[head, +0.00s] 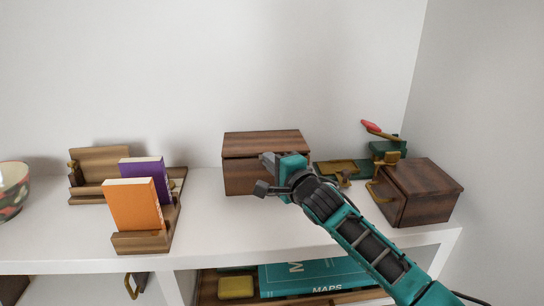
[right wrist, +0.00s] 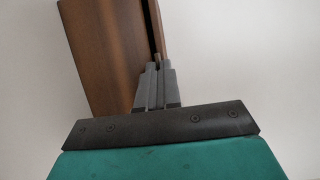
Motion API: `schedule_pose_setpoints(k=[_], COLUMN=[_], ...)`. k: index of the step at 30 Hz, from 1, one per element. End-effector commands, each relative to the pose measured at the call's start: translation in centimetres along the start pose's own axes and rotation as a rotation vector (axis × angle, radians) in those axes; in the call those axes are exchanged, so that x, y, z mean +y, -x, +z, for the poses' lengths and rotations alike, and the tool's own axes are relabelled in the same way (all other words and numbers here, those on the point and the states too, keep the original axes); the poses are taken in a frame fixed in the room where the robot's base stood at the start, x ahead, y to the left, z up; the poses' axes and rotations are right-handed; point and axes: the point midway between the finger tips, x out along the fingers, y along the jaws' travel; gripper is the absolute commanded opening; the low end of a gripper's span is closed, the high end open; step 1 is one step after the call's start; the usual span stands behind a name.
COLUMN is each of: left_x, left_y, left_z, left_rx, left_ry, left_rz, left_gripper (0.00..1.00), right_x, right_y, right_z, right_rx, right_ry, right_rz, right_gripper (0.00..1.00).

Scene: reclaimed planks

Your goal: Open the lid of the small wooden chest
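The small wooden chest (head: 240,176) stands on the white shelf against the back wall. It is dark brown, and its lid (head: 262,138) looks closed, with a seam along the front. My right gripper (head: 267,159) is at the chest's front, at the height of the seam. In the right wrist view its fingers (right wrist: 157,84) are close together, with a small brown tab (right wrist: 157,57) at their tips beside the chest (right wrist: 112,50); they look shut on it. The contact is partly hidden. My left gripper is not in view.
A second wooden box (head: 430,186) with a brass handle stands at the right. Between them lie green and brass items (head: 338,168). At the left are an orange book (head: 133,204), a purple book (head: 145,170) and a bowl (head: 12,190). The shelf (head: 215,235) is clear in front of the chest.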

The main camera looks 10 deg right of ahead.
Motion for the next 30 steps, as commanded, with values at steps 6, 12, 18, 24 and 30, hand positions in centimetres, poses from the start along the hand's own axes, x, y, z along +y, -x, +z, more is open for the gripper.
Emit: schedule_pose_setpoints(k=[6, 12, 18, 24, 30], left_x=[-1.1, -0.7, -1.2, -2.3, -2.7], left_y=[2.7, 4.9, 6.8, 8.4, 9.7], left_z=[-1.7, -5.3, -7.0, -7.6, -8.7], left_rx=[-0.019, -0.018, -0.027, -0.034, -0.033], left_ry=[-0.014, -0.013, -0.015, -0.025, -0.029], left_rz=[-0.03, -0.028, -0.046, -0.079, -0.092], left_gripper=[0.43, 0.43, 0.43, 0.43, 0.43], right_x=[-2.7, -4.2, -5.7, -7.2, -8.4], right_y=[0.0, -0.2, -0.5, -1.0, -1.6], right_z=[0.0, -0.1, -0.2, -0.4, -0.6], right_rx=[0.001, 0.001, 0.001, 0.0, 0.0], right_ry=[-0.033, -0.065, -0.098, -0.131, -0.163], right_rz=[0.074, 0.15, 0.227, 0.307, 0.384], right_gripper=[0.0, 0.0, 0.0, 0.0, 0.0])
